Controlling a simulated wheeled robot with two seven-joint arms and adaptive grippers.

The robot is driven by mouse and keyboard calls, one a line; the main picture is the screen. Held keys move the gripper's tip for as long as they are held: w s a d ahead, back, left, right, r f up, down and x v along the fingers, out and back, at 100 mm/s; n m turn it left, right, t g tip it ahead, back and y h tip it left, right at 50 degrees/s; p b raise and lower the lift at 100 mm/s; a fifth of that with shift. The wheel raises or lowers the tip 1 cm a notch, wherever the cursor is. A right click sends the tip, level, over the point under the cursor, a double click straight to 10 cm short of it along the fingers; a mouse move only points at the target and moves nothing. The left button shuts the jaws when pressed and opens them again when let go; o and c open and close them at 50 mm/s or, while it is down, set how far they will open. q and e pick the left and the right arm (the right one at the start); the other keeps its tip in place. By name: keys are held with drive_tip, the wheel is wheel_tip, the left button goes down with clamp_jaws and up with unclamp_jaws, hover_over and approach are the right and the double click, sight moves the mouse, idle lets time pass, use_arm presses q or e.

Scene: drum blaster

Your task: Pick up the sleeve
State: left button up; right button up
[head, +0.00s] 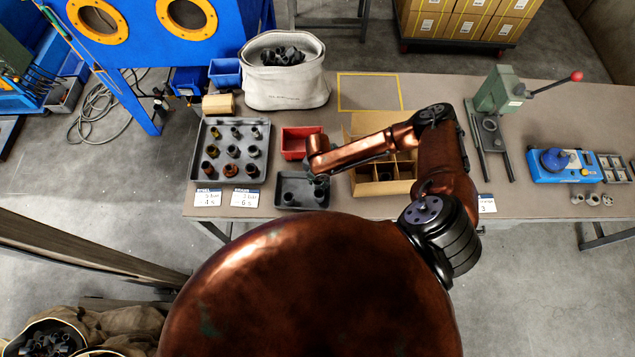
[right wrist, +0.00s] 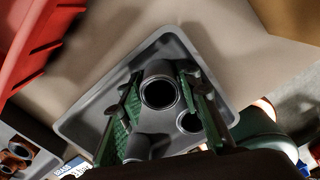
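Several dark grey, ring-mouthed sleeves stand in a small grey tray (head: 302,206) at the near edge of the bench. My right gripper (head: 319,181) points down into this tray. In the right wrist view, one sleeve (right wrist: 159,92) stands mouth-up between the green-padded fingertips of the gripper. The pads lie very close to both its sides; I cannot tell whether they touch it. A smaller sleeve (right wrist: 190,122) is beside the right finger, and another sleeve (right wrist: 140,146) is nearer the wrist, partly hidden. My left gripper is not in view.
A red bin (head: 296,142) is just behind the small tray, and a divided cardboard box (head: 402,188) is to its right. A larger tray (head: 196,172) of several parts is at left. A white sack (head: 285,92) stands behind. A green press (head: 497,92) is at right.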

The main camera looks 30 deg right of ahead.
clamp_jaws()
